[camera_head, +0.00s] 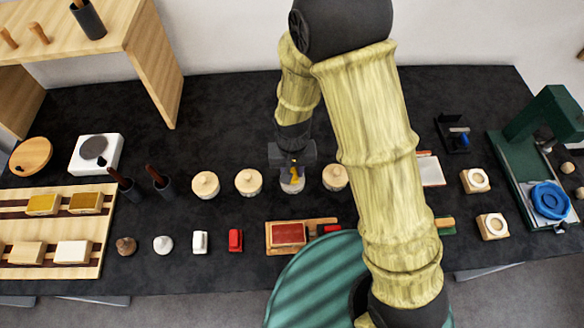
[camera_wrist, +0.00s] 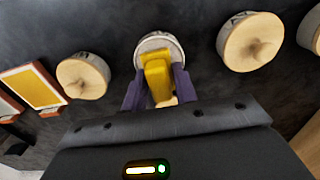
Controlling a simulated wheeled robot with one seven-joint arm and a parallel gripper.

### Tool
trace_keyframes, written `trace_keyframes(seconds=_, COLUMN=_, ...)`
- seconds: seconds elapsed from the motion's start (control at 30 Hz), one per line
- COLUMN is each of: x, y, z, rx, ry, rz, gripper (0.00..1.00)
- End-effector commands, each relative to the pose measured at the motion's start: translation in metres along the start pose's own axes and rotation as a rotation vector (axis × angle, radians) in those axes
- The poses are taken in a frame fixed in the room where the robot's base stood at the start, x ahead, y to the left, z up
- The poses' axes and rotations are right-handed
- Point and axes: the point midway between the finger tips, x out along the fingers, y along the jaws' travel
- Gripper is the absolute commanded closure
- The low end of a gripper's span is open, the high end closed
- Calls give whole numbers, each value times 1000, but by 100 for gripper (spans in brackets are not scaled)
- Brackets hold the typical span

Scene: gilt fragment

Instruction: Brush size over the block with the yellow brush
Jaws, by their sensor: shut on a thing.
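My gripper (camera_head: 292,166) points down over the row of round pots near the middle of the table. It is shut on the yellow brush (camera_wrist: 157,75), which sits between the dark fingers in the wrist view. The brush (camera_head: 295,175) is over an open-looking pale pot (camera_head: 292,187), also seen in the wrist view (camera_wrist: 162,40). I cannot tell whether its tip touches the contents. A red-topped block (camera_head: 288,234) rests in a wooden holder nearer the front edge, apart from the brush.
Lidded pots (camera_head: 248,181) stand left of the gripper, another (camera_head: 335,177) right. Small white and red items (camera_head: 235,240) line the front. A wooden rack (camera_head: 107,235) is at left, a green press (camera_head: 540,125) at right. My arm hides part of the table.

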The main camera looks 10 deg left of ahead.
Motion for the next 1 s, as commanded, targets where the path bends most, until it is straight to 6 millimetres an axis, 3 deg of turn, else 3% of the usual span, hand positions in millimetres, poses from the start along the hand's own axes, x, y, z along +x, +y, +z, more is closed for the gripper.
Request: trace_keyframes(seconds=1.0, x=6, y=0, z=0, rx=0, ry=0, rz=0, gripper=90)
